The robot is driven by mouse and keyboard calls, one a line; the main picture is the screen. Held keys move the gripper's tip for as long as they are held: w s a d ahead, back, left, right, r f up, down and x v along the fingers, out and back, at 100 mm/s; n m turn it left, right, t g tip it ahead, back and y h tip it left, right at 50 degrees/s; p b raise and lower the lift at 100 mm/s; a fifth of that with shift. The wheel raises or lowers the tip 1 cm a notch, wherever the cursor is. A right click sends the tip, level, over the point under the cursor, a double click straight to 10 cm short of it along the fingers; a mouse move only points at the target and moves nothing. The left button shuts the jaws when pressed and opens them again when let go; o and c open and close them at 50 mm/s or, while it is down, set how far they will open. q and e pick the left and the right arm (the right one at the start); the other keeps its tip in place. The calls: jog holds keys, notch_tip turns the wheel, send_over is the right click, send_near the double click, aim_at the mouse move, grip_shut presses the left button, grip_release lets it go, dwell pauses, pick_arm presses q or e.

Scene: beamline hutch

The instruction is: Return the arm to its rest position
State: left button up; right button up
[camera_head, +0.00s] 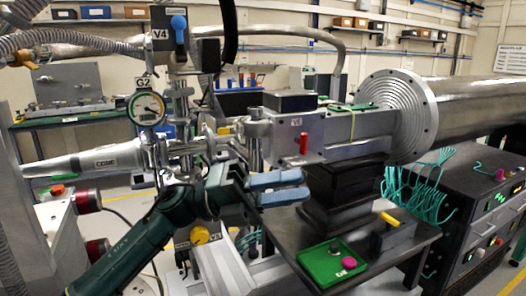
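My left arm (130,243), dark green, comes in from the lower left and reaches up to the middle of the head view. My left gripper (279,188) has two blue fingers that point right, one above the other. No held object shows. In the picture the fingers lie just left of the black support block (345,194) and below the grey beamline box (296,137). Whether they touch anything is unclear. My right gripper is not in view.
A green tray (310,262) with a pink knob (348,263) sits on the dark table below right. A round gauge (146,109) and valve hardware stand behind my arm. A large flange (402,117) and an equipment rack (470,230) are at right.

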pick_arm(q)
jog(key=w+a+f+n+t+y, duration=0.1)
jog(key=a+f+n+t+y, duration=0.35)
jog(key=f+n+t, duration=0.9)
jog(key=w+a+f+n+t+y, duration=0.2)
jog(key=a+f+n+t+y, duration=0.25)
jog(key=f+n+t, duration=0.85)
jog(key=s+a+f+n+g+y, duration=0.4)
jog(key=s+f+n, duration=0.3)
jog(key=s+f, duration=0.2)
jog(key=s+a+f+n+g+y, duration=0.4)
jog(key=s+f+n+g, duration=0.3)
jog(key=s+f, duration=0.2)
jog(key=shift+a+f+y, duration=0.3)
jog(key=shift+a+f, duration=0.1)
jog(key=shift+f, duration=0.05)
jog(key=shift+o, duration=0.3)
